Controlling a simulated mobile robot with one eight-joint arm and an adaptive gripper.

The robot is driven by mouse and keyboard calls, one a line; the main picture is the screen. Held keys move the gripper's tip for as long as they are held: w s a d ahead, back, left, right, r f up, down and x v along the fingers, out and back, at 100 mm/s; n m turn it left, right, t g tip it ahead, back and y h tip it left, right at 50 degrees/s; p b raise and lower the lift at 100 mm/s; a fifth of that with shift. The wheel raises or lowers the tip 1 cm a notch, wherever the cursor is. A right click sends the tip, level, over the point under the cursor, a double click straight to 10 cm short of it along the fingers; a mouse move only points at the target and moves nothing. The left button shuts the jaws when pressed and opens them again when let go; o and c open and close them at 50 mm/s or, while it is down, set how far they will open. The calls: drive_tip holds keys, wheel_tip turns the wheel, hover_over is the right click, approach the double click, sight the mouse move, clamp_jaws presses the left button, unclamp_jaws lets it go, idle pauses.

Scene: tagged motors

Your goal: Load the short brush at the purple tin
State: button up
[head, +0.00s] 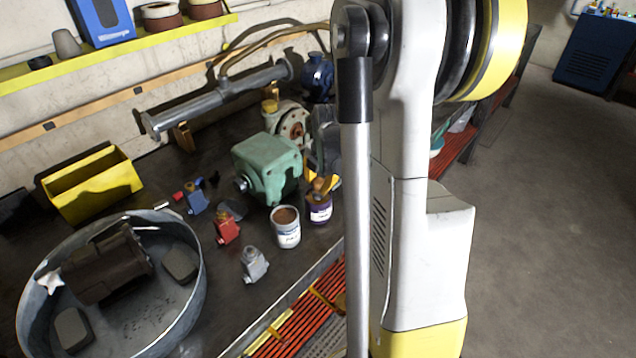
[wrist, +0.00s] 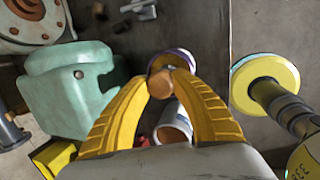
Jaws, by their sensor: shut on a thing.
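My gripper (wrist: 164,72) is shut on the short brush. The brush's round brown handle end (wrist: 158,86) shows between the yellow fingertips in the wrist view. In the head view the brown brush (head: 319,184) stands over the mouth of the purple tin (head: 320,213), which has a white label band. The tin's purple and white rim (wrist: 181,58) shows just beyond the fingertips in the wrist view. The brush's bristles are hidden, so I cannot tell how deep they are. My arm covers part of the gripper in the head view.
A white tin (head: 286,232) with brown contents stands close left of the purple tin. A green motor housing (head: 268,167) stands behind it. Small red (head: 227,228), grey (head: 254,264) and blue (head: 195,198) motors, a round metal tray (head: 195,290) and a yellow bin (head: 92,185) lie further left.

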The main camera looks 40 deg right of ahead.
sight(318, 181)
drive_tip(key=shift+f+b, duration=0.45)
idle(1.4)
drive_tip(key=shift+r+p, duration=2.5)
drive_tip(key=shift+r, duration=1.05)
drive_tip(key=shift+f, duration=0.1)
